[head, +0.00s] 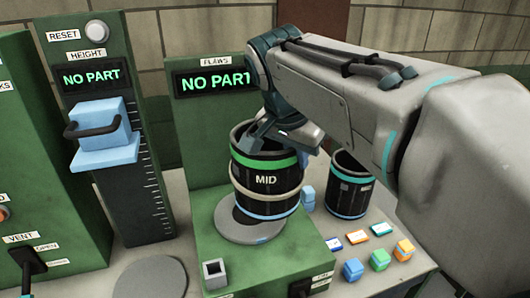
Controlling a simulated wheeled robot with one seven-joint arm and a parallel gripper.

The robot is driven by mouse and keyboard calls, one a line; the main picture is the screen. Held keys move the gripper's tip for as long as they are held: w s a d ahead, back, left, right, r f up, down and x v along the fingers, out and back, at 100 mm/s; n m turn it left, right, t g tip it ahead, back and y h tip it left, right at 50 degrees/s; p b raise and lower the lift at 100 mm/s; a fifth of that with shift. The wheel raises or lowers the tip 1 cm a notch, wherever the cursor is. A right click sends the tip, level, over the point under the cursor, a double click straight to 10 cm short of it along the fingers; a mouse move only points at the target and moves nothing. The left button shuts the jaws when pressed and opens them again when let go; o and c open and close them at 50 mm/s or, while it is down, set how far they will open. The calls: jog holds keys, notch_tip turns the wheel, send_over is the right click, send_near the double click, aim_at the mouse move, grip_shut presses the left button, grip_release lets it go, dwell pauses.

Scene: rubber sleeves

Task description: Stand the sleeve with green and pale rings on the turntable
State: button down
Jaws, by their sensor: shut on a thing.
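The black sleeve (266,181) marked MID has a green ring near its top, a pale ring round its middle and a blue edge at the bottom. It is upright with its open end up. My gripper (272,137) is shut on its upper rim; the fingertips are partly hidden. The grey round turntable (227,227) lies under the sleeve on the green flaws station. The sleeve is off to the right of the turntable's middle and seems a little above it, though I cannot tell the gap.
Several small coloured blocks (379,259) and cards (357,237) lie at the right. The flaws display (215,82) and height display (92,77) read NO PART. Another grey disc (142,278) is at front left.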

jog(key=w+a+f+p, duration=0.1)
jog(key=w+a+f, duration=0.2)
jog(key=f, duration=0.4)
jog(key=shift+w+a, duration=0.2)
jog(key=shift+a, duration=0.4)
jog(key=shift+f, duration=0.15)
jog(key=c, duration=1.5)
grip_release()
jog(key=v, duration=1.2)
jog(key=s+d+f+n+y, duration=0.1)
jog(key=s+d+f+n, duration=0.1)
jog(key=s+d+f, duration=0.2)
jog(key=s+d+f+n+y, duration=0.1)
jog(key=s+d+f+n, duration=0.2)
jog(key=f, duration=0.6)
jog(key=s+d+f+n, duration=0.2)
jog(key=s+d+f, duration=0.3)
jog(key=d+f, duration=0.2)
jog(key=shift+f+n+g+y+b, duration=0.2)
jog(key=shift+n+g+y+b, duration=0.15)
jog(key=shift+n+g+y, duration=0.05)
